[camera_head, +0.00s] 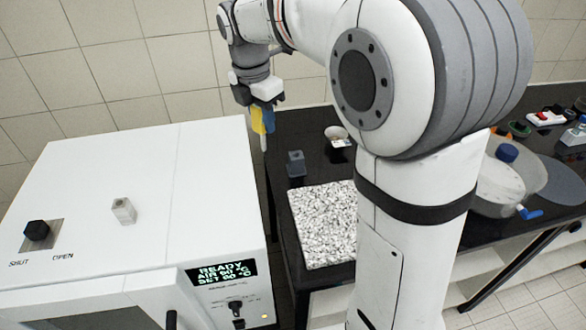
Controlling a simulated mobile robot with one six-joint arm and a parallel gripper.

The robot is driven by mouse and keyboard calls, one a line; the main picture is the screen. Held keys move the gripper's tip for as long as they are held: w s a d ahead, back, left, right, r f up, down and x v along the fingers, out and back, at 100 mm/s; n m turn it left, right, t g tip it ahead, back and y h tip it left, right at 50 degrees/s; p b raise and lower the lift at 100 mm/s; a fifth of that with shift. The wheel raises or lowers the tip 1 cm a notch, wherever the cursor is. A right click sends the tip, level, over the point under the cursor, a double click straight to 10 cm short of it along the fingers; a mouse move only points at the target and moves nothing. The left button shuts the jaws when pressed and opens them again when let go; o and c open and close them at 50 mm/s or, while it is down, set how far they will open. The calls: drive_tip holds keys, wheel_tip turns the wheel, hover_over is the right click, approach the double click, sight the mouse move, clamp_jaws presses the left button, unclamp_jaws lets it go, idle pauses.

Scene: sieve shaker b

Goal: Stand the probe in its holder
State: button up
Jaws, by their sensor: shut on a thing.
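My gripper (265,103) is at the upper middle, pointing down and shut on the probe. The probe (257,121) shows a yellow part and a blue part below the jaws, with a thin pale tip under them. It hangs roughly upright and appears apart from everything below. A small dark grey-blue block (295,166) stands on the black bench, to the right of and below the probe in the picture; it looks like the holder, but its opening is not clear. The part of the probe between the jaws is hidden.
A white oven (130,170) with a lit display fills the left; a small pale block (123,211) sits on its top. A speckled slab (325,225) and a small cup (336,134) are on the bench. A large bowl (495,190) stands right of my arm.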

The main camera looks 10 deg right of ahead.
drive_tip(key=w+d+f+m+b, duration=0.55)
drive_tip(key=w+d+f, duration=0.5)
drive_tip(key=w, duration=0.35)
drive_tip(key=shift+m+g, duration=0.4)
drive_tip(key=shift+m, duration=0.25)
drive_tip(key=shift+w+d+f+p, duration=0.1)
drive_tip(key=shift+f+p, duration=0.4)
drive_tip(key=shift+f, duration=2.3)
drive_tip(key=shift+d+f+p, duration=0.1)
drive_tip(key=shift+f+p, duration=0.4)
drive_tip(key=shift+f, duration=2.25)
drive_tip(key=o, duration=1.1)
drive_tip(key=shift+f, duration=0.15)
